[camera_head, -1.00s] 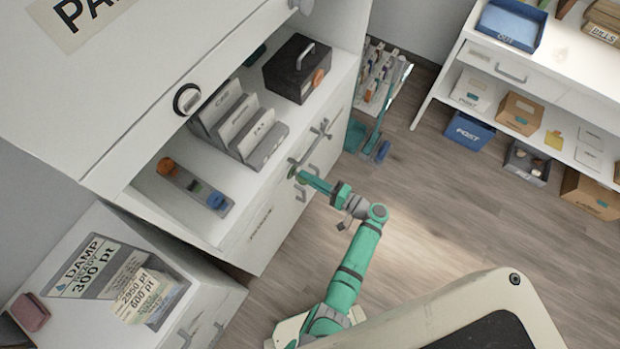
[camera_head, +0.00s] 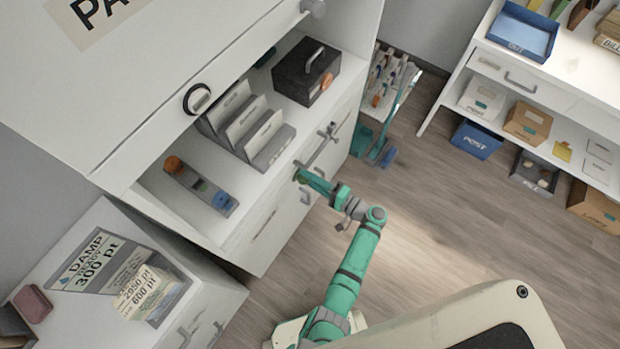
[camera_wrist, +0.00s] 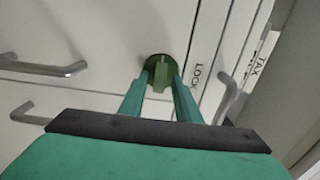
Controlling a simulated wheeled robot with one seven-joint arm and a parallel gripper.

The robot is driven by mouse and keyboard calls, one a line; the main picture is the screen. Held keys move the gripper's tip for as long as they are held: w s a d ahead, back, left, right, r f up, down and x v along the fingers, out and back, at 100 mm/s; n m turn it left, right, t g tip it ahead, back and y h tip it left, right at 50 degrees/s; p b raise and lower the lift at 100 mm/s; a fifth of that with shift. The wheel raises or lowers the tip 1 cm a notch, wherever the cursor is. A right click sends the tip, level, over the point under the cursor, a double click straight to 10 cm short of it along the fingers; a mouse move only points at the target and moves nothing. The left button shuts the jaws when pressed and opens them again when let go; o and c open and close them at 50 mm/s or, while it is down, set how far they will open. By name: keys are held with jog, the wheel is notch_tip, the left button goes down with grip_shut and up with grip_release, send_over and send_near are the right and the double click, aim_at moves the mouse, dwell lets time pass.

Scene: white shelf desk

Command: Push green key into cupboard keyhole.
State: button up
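The green key (camera_wrist: 161,78) is at the cupboard front in the wrist view, between my fingertips. A darker green round piece (camera_wrist: 158,63) lies behind it against the white front, beside the label LOCK (camera_wrist: 199,75). My gripper (camera_wrist: 164,84) has a finger on each side of the key and appears closed on it. The keyhole itself is hidden behind the key, so I cannot tell how deep the key sits. In the head view my gripper (camera_head: 303,176) reaches the white cupboard (camera_head: 262,238) front just below the open shelf.
Metal handles (camera_wrist: 42,67) stick out close to the key. On the shelf above stand a grey file rack (camera_head: 270,153), a black box (camera_head: 305,72) and a strip with coloured knobs (camera_head: 199,186). A cleaning cart (camera_head: 385,100) stands right of the cupboard.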

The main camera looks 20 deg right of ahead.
jog(key=shift+s+d, duration=0.1)
jog(key=v, duration=1)
jog(key=shift+s+d, duration=0.2)
jog(key=shift+s, duration=0.05)
dwell(0.4)
